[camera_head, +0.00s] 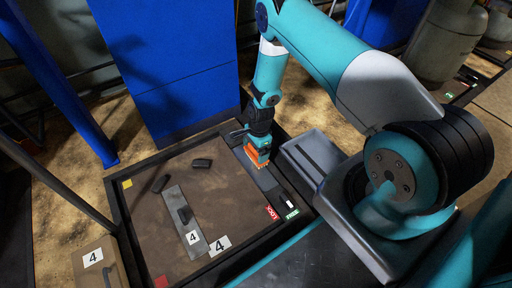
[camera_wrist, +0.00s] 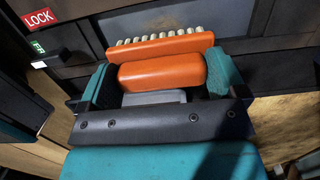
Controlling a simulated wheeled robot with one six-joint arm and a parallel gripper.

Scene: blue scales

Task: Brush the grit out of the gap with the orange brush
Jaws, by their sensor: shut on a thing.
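The orange brush (camera_head: 257,158) is between the jaws of my gripper (camera_head: 259,147), at the right side of the scale's brown plate (camera_head: 225,195). In the wrist view the brush (camera_wrist: 160,72) has a rounded orange handle and pale bristles pointing away from me. The teal fingers of my gripper (camera_wrist: 164,84) close on both ends of the handle. The bristles are close to the dark frame (camera_head: 120,205); I cannot tell whether they touch it. The gap along the plate's edge is only a thin dark line, and I cannot make out grit in it.
Dark blocks (camera_head: 201,163) and a grey strip (camera_head: 198,244) lie on the plate. A red LOCK label (camera_head: 272,212) and a green label (camera_head: 292,214) are at the right. A grey box (camera_head: 312,152) stands right of the brush. A blue column (camera_head: 170,60) rises behind.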

